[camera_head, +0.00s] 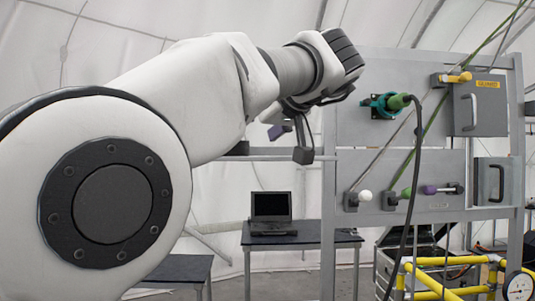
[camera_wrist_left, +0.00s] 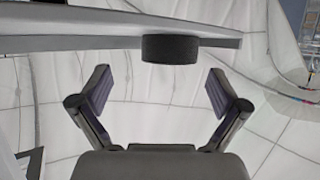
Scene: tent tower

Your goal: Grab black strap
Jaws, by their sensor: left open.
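A short black band, which looks like the black strap (camera_wrist_left: 170,48), sits on a pale grey bar (camera_wrist_left: 60,37) in the left wrist view. It lies ahead of my left gripper (camera_wrist_left: 158,78), roughly between the lines of the two fingers. The fingers are spread, with nothing between them and a gap to the band. In the head view my left gripper (camera_head: 289,144) hangs from the wrist near the grey horizontal bar (camera_head: 262,158). A small dark piece (camera_head: 240,148) on that bar may be the same strap, partly hidden by my arm. My right gripper is not in view.
A grey panel frame (camera_head: 345,125) at right carries a green connector (camera_head: 380,106), a black cable (camera_head: 417,150), several knobs and grey boxes. A laptop (camera_head: 271,208) stands on a table (camera_head: 312,237) behind. Yellow pipes (camera_head: 440,262) with a gauge (camera_head: 518,286) are at lower right.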

